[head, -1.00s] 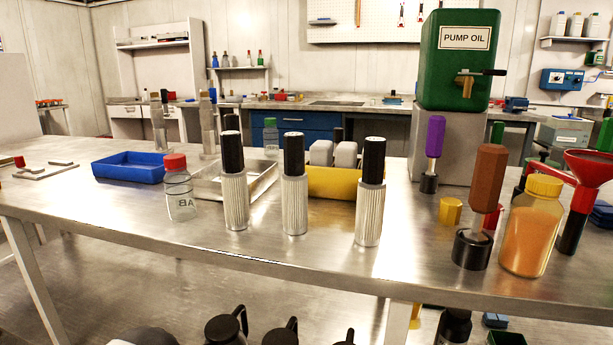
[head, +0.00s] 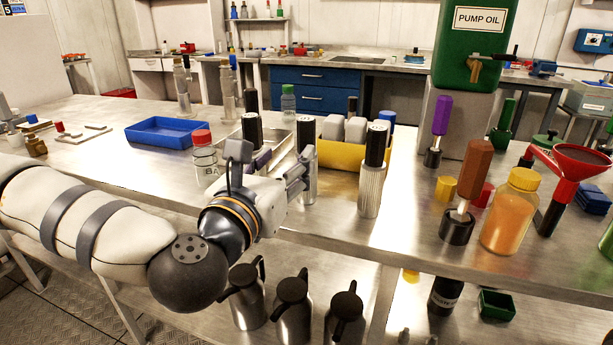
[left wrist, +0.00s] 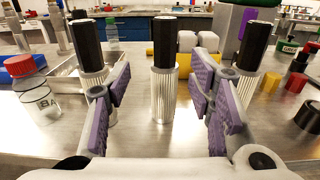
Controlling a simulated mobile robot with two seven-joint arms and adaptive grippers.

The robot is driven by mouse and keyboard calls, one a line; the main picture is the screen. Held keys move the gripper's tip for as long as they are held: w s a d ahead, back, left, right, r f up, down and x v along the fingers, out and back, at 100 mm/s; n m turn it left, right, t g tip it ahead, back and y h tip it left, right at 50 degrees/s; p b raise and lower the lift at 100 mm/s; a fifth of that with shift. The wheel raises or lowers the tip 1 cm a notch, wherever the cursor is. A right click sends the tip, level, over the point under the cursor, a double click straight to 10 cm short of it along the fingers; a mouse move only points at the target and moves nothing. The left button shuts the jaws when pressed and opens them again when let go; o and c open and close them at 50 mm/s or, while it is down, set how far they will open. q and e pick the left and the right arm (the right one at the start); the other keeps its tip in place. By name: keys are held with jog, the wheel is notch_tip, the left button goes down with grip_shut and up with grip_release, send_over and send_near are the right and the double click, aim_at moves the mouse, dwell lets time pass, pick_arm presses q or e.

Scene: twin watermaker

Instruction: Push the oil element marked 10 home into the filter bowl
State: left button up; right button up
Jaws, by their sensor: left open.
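Three white pleated cylinders with tall black tops stand upright in a row: left (head: 252,130), middle (head: 307,140) and right (head: 372,190). My left gripper (head: 283,167) is open, reaching in above the table's front edge, and partly hides the left and middle cylinders. In the left wrist view its purple-padded fingers (left wrist: 163,78) stand wide apart, with the middle cylinder (left wrist: 163,95) seen between them. I cannot tell whether it touches anything. My right gripper is not in view.
A red-capped bottle (head: 204,160) stands left of the row. A blue tray (head: 165,133) and a yellow bin (head: 335,183) lie behind. A brown-handled tool (head: 474,172), an orange jar (head: 507,220) and a red funnel (head: 575,158) stand at right. Bare tabletop lies left of the bottle.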

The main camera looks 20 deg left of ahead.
aim_at(303, 144)
pick_arm(q)
jog(key=w, duration=0.9)
jog(key=shift+d+p, duration=0.3)
jog(key=shift+d, duration=0.1)
grip_shut()
